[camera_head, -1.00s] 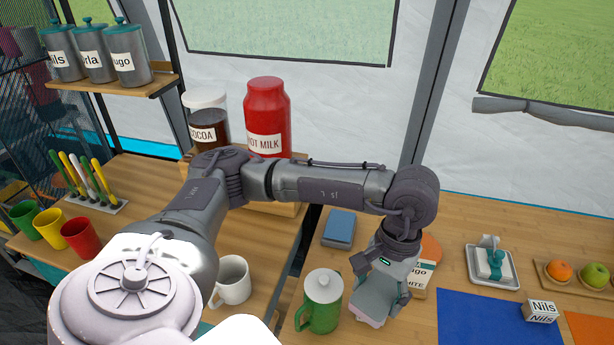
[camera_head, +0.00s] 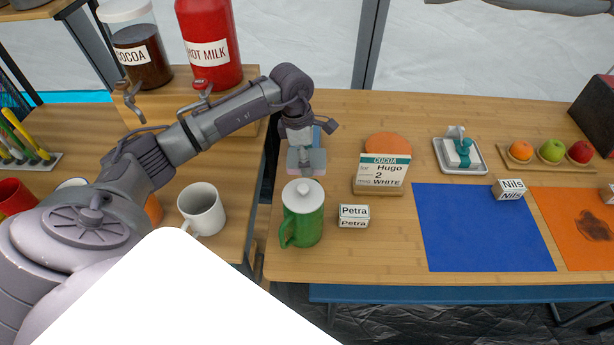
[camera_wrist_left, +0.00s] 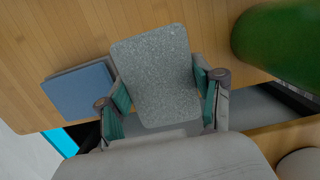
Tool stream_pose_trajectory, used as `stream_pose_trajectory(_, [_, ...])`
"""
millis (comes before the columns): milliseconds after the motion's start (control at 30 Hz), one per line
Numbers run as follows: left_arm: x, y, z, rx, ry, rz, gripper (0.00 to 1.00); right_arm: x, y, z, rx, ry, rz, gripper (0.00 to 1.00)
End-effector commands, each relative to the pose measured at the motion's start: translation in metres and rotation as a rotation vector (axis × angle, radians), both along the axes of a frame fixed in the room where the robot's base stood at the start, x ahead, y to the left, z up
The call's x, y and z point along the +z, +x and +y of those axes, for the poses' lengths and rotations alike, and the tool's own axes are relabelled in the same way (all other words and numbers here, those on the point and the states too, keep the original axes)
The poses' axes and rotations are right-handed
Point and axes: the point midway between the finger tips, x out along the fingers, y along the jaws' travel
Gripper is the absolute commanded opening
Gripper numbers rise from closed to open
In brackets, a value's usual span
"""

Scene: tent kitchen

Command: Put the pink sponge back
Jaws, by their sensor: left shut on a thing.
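My left gripper (camera_head: 306,160) is shut on the pink sponge (camera_head: 293,170), behind the green lidded jug. In the left wrist view the sponge shows a grey, rough face (camera_wrist_left: 156,75) between the two fingers (camera_wrist_left: 160,98); its pink side barely shows in the head view. A blue sponge (camera_wrist_left: 80,96) lies on the wooden table beside it, and is mostly hidden behind the gripper in the head view (camera_head: 317,136). I cannot tell whether the held sponge touches the table. My right gripper is not in view.
The green jug (camera_head: 303,222) stands close in front of the gripper, with a Petra name block (camera_head: 353,215) to its right. A cocoa order card (camera_head: 383,172) stands further right. A white mug (camera_head: 202,208) is on the left table, across a gap. Table between card and gripper is clear.

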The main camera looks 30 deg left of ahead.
Motion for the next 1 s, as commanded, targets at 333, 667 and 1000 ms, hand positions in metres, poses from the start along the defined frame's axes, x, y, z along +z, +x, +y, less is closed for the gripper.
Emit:
stream_pose_trajectory(333, [-0.037,-0.001,-0.001,-0.002,-0.001,0.001,0.38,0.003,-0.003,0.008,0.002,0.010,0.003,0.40])
stream_pose_trajectory(667, [-0.063,0.000,-0.001,-0.004,-0.001,-0.001,0.38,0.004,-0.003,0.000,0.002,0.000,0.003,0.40])
stream_pose_trajectory(1000, [-0.065,0.000,0.000,-0.005,0.001,-0.001,0.83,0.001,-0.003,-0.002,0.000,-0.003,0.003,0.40])
